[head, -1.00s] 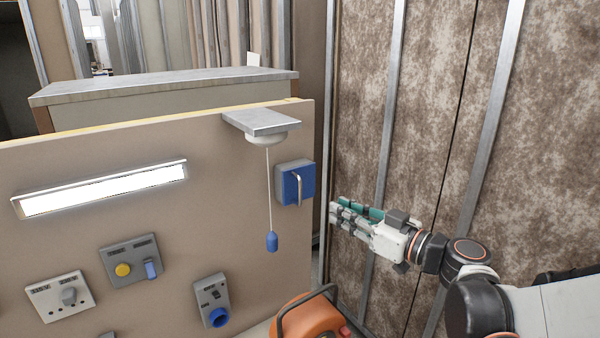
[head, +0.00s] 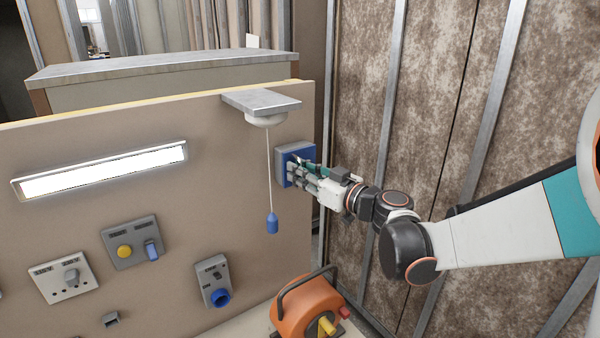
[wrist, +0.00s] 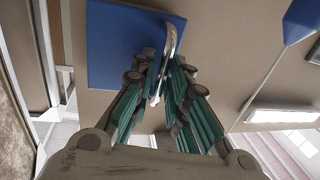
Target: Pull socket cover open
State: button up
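The socket cover (head: 281,176) is a blue square front on a grey box at the right end of the beige panel. It looks closed. A pale metal handle (wrist: 171,40) runs down its front, clear in the wrist view, where the blue front (wrist: 112,45) fills the upper middle. My gripper (head: 297,170) is at the cover and hides most of the handle in the head view. In the wrist view my green-padded fingers (wrist: 165,66) lean inwards, one on each side of the handle. Whether they press on it is unclear.
A pull cord with a blue end (head: 272,223) hangs just left of the cover, under a grey bracket (head: 262,103). An orange case (head: 300,300) stands below. A brown-mottled wall (head: 420,130) lies right of my gripper. Switches and sockets (head: 132,243) fill the panel's left.

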jog(key=shift+w+a, duration=0.15)
grip_shut()
jog(key=shift+g, duration=0.3)
